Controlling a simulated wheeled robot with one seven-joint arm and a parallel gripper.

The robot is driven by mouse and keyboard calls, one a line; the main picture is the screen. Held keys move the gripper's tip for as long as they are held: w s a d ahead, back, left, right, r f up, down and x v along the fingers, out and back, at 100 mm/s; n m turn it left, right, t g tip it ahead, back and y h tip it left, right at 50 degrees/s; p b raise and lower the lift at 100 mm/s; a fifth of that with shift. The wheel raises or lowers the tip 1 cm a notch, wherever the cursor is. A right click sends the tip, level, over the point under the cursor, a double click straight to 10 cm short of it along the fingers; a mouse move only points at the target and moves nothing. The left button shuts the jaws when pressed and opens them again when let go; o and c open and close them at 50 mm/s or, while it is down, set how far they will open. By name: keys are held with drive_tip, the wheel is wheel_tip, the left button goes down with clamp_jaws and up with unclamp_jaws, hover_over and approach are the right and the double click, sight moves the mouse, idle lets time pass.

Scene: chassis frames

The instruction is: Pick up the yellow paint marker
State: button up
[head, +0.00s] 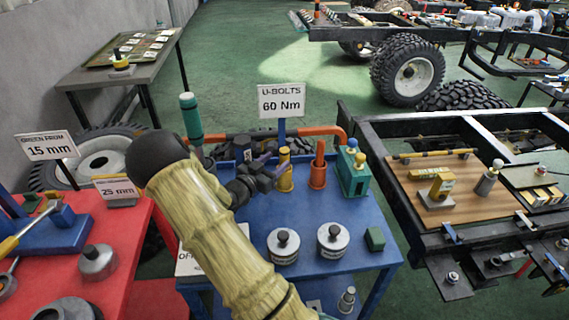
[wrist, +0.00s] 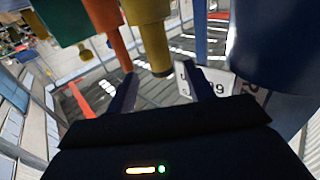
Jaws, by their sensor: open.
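The yellow paint marker (head: 285,155) stands upright in a yellow round holder (head: 286,182) on the blue table. My gripper (head: 275,163) is at its left side, near the marker's upper part. In the wrist view, which looks upside down, the marker (wrist: 155,48) hangs from the top edge, with its end in line with the gap between the fingers. My gripper (wrist: 159,72) is open there, one finger on each side of that gap. I cannot tell whether a finger touches the marker.
An orange marker (head: 319,162) in its holder and a green block (head: 353,175) stand just right. A dark blue holder (head: 242,147) is behind my gripper on the left. The sign "U-BOLTS 60 Nm" (head: 282,101) rises behind. Two round metal weights (head: 332,241) sit in front.

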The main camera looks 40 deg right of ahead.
sight(281, 157)
drive_tip(key=shift+d, duration=0.15)
drive_tip(key=x, duration=0.5)
drive_tip(key=shift+w+p, duration=0.1)
drive_tip(key=shift+p, duration=0.25)
drive_tip(key=c, duration=1.1)
